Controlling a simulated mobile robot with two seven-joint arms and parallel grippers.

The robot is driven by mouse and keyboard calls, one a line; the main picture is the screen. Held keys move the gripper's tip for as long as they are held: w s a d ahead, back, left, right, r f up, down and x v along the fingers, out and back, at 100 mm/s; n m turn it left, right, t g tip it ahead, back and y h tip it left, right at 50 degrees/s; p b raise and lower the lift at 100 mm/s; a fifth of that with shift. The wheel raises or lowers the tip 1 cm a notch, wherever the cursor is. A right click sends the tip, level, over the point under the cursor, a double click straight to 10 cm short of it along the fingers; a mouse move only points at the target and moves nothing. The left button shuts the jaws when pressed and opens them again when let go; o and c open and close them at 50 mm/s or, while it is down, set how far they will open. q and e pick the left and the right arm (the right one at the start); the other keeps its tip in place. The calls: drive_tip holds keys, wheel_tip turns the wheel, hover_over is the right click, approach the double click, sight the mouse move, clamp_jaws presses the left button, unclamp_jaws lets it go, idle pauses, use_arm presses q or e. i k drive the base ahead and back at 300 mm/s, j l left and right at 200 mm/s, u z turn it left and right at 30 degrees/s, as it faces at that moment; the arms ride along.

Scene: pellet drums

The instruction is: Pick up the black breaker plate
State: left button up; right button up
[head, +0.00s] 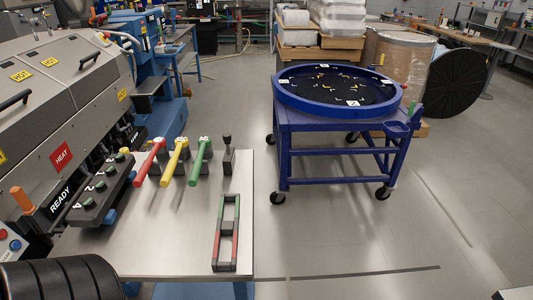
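I cannot tell for sure which thing is the black breaker plate. A round black disc (335,91) lies flat inside the blue ring on top of the blue wheeled cart (335,119), with white number tags around it and small yellow and white marks on it. A larger black disc (457,82) stands tilted on its edge beside the wrapped drum at the right back. Neither of my grippers shows in the head view, so nothing is seen held.
A steel table (185,235) in front carries red (150,162), yellow (175,161) and green (201,161) handled tools and a red-green frame (227,232). A machine (55,80) marked HOT stands at left. The floor (350,235) before the cart is mostly clear.

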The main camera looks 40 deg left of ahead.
sight(229, 161)
drive_tip(key=i+l+u, duration=0.1)
drive_tip(key=i+u, duration=0.15)
drive_tip(key=i, duration=0.3)
drive_tip(key=i+l+u, duration=0.25)
drive_tip(key=i, duration=0.3)
drive_tip(key=i+u, duration=0.25)
drive_tip(key=u, duration=0.15)
drive_tip(key=i+u, duration=0.25)
drive_tip(key=u, duration=0.2)
drive_tip(key=i+l+u, duration=0.2)
drive_tip(key=u, duration=0.2)
drive_tip(key=i+l+u, duration=0.2)
drive_tip(key=u, duration=0.2)
drive_tip(key=i+l+u, duration=0.2)
drive_tip(key=u, duration=0.2)
drive_tip(key=l, duration=0.1)
